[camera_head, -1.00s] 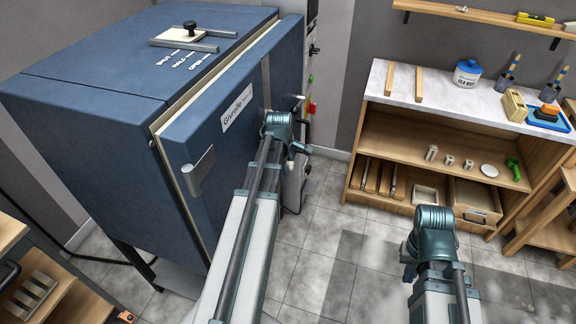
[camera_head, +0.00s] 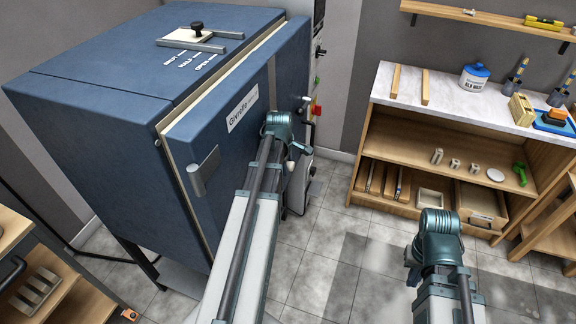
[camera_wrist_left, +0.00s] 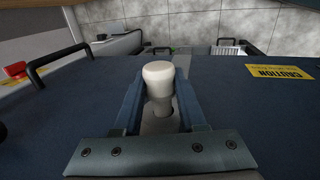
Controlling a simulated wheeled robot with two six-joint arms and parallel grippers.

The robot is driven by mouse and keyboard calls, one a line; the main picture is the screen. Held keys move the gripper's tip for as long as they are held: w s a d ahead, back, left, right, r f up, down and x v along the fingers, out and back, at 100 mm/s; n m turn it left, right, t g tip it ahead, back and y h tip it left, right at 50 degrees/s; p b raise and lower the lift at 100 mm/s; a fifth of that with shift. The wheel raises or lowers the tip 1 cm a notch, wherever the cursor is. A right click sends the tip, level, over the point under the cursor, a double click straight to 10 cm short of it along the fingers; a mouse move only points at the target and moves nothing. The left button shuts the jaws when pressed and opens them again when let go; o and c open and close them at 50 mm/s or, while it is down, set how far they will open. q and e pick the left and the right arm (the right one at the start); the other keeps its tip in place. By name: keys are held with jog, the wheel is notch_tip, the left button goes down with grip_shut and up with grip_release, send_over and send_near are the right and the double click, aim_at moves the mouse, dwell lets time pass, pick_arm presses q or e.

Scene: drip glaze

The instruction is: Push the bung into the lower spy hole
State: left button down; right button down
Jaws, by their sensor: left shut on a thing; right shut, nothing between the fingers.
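The white bung (camera_wrist_left: 159,85) has a wide rounded head and a narrower lower part, and stands between the two blue fingers of my left gripper (camera_wrist_left: 158,92) in the left wrist view. The gripper is shut on it.
The kiln top carries a sliding lid with a black knob (camera_head: 197,27). The door has a grey handle (camera_head: 203,172). A wooden shelf unit (camera_head: 380,150) with a white top stands at right. A yellow caution label (camera_wrist_left: 281,72) shows in the wrist view. Tiled floor lies clear between.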

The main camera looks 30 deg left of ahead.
dwell(0.3)
pick_arm(q)
jog(key=shift+w+d, duration=0.2)
jog(key=shift+d, duration=0.6)
jog(key=shift+w+d, duration=0.2)
jog(key=shift+d, duration=0.55)
jog(key=shift+d, duration=0.15)
jog(key=shift+s+a, duration=0.25)
jog(key=shift+a, duration=0.7)
jog(key=shift+s+a, duration=0.2)
jog(key=shift+a, duration=0.7)
dwell(0.7)
jog(key=shift+d, duration=0.15)
jog(key=shift+w+d, duration=0.2)
jog(key=shift+d, duration=0.6)
jog(key=shift+w+d, duration=0.15)
jog(key=shift+d, duration=0.6)
jog(key=shift+w+d+f, duration=0.1)
jog(key=shift+w+d, duration=0.05)
dwell(0.5)
jog(key=shift+s+a, duration=0.2)
jog(key=shift+a, duration=0.6)
